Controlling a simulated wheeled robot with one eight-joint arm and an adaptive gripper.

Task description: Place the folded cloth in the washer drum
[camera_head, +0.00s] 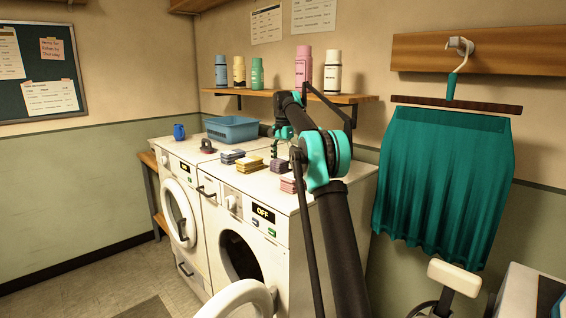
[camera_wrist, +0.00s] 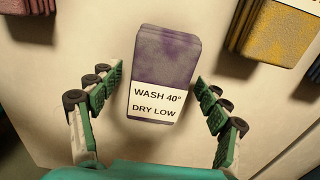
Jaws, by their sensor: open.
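A folded purple cloth (camera_wrist: 165,55) with a white label reading "WASH 40° DRY LOW" lies on the white top in the wrist view. My gripper (camera_wrist: 160,76) is open, its green-padded fingers on either side of the cloth, with gaps left and right. In the head view my gripper (camera_head: 276,148) is over the machine tops, partly hidden by my arm; a purple cloth (camera_head: 279,166) shows just below it. The near washer's drum (camera_head: 240,257) is a dark round opening in its front. Its white door (camera_head: 238,299) stands open toward the camera.
Other folded cloths, including yellow (camera_head: 249,164) and pink (camera_head: 288,185) ones, lie close by on the tops. A blue basket (camera_head: 232,130), an iron-like object (camera_head: 207,146) and a blue mug (camera_head: 179,132) stand behind. A shelf (camera_head: 350,99) with bottles hangs above.

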